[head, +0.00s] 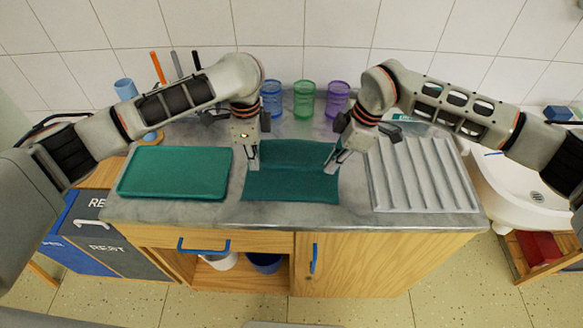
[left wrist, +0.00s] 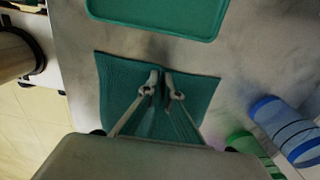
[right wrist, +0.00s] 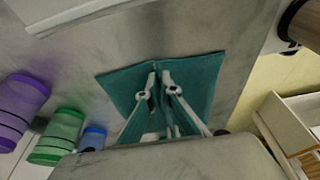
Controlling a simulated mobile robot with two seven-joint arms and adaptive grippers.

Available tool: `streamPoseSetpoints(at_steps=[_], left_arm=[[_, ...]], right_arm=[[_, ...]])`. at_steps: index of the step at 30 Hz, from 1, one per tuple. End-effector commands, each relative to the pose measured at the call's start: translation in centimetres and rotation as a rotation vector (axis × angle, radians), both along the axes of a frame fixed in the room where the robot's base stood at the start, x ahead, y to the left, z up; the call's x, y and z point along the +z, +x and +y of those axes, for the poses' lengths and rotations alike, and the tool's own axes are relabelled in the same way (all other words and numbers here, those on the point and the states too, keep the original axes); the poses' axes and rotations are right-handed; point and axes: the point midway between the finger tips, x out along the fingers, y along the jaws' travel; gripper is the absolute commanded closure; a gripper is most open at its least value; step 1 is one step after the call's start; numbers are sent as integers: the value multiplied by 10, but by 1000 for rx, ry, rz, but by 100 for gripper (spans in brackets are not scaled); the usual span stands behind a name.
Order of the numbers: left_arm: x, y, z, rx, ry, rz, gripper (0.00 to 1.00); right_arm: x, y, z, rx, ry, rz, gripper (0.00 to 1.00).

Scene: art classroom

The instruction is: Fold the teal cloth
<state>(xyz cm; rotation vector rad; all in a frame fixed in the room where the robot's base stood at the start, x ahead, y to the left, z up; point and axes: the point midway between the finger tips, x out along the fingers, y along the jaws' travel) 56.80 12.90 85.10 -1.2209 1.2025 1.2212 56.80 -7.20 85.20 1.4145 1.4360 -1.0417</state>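The teal cloth (head: 290,187) lies on the grey counter between a teal tray and a white ridged rack. Its front part is flat, and its back part appears raised between my two grippers. My left gripper (head: 254,165) is at the cloth's left side, with its fingers close together and a ridge of cloth (left wrist: 120,75) pinched between them in the left wrist view. My right gripper (head: 332,163) is at the right side, pinching the cloth (right wrist: 200,75) likewise in the right wrist view. The cloth behind the fingers is partly hidden in both wrist views.
The teal tray (head: 175,172) is close on the left, and the white ridged rack (head: 420,175) is on the right. Blue (head: 271,98), green (head: 304,99) and purple (head: 338,98) cups stand behind, near the tiled wall. A narrow strip of counter is bare in front.

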Motion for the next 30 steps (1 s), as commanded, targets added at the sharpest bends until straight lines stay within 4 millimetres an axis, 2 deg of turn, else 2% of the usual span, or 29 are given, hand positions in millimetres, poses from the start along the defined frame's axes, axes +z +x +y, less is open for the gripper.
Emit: streamPoseSetpoints(at_steps=[17, 30], left_arm=[[1, 0, 1, 0, 2, 0, 100], [34, 1, 1, 0, 1, -6, 100]], right_arm=[[1, -1, -1, 0, -2, 2, 100], [33, 1, -1, -1, -1, -5, 100]])
